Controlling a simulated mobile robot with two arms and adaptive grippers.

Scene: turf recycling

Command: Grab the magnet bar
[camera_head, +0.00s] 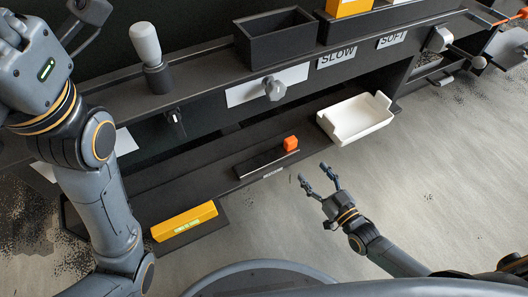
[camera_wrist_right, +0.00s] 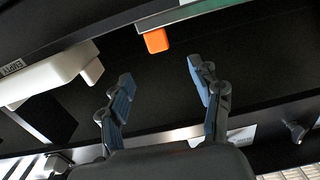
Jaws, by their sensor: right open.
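The magnet bar appears to be the long dark bar with a pale front edge (camera_head: 262,164), lying on the lower dark shelf. An orange block (camera_head: 290,143) sits at its right end. In the right wrist view the orange block (camera_wrist_right: 157,41) shows ahead, between the fingers' lines, with a pale strip beside it. My right gripper (camera_head: 318,181) is open and empty, to the lower right of the bar and apart from it. Its two blue-padded fingers (camera_wrist_right: 160,85) stand wide apart. Of my left gripper, only dark parts (camera_head: 88,14) seem to show at the top left, cut by the frame edge.
A white tray (camera_head: 352,137) stands right of the bar, and a yellow box (camera_head: 184,222) lies at the shelf's left end. Above are a black bin (camera_head: 275,57), a white-handled tool (camera_head: 147,45) and a grey knob (camera_head: 274,88). The floor at right is open.

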